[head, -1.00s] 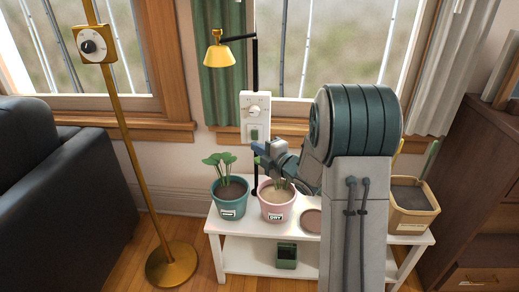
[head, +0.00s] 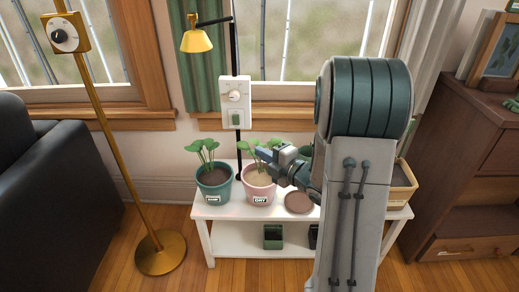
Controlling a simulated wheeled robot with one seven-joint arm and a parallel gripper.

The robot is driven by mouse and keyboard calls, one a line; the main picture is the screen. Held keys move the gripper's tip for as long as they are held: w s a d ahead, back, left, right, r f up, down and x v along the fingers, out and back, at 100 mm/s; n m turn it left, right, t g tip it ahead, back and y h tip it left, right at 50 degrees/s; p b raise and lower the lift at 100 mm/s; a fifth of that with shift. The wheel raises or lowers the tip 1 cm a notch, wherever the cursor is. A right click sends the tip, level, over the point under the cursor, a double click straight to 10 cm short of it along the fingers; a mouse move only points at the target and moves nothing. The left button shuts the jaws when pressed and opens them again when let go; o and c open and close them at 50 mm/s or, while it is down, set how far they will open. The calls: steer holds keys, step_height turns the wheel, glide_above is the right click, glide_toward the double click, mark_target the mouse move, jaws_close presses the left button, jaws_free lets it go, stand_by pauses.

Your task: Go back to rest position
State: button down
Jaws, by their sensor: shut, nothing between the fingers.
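My gripper (head: 262,153) is in the head view, at the end of my folded arm. It is shut and holds nothing. Its tip is in front of the leaves of the plant in the pink pot (head: 258,187), and I cannot tell whether it touches them. The pink pot carries a label that reads DRY. My forearm and large green-ringed joint fill the right middle of the view and hide part of the white bench (head: 222,213).
A teal pot (head: 214,187) with a plant and a saucer (head: 299,202) stand on the bench. A yellow lamp (head: 197,40) hangs above. A brass floor stand (head: 160,253), a dark sofa (head: 45,190) and a brown cabinet (head: 455,180) flank the bench. Floor in front is clear.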

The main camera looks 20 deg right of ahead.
steer(key=s+d+r+m+g+h+p, duration=0.1)
steer(key=s+r+m+g+h+p, duration=0.15)
steer(key=r+m+h+p, duration=0.6)
steer(key=s+d+r+m+g+h+p, duration=0.1)
steer(key=s+d+r+m+g+p, duration=0.3)
steer(key=r+p, duration=0.8)
steer(key=s+a+r+m+g+y+p, duration=0.1)
steer(key=s+a+r+m+g+p, duration=0.2)
steer(key=s, duration=0.6)
steer(key=s+a+r+m+g+p, duration=0.3)
steer(key=s+a+r+m+p, duration=0.4)
steer(key=r, duration=0.5)
steer(key=s+p, duration=0.2)
steer(key=shift+a+y+p, duration=0.15)
steer(key=shift+y+p, duration=0.2)
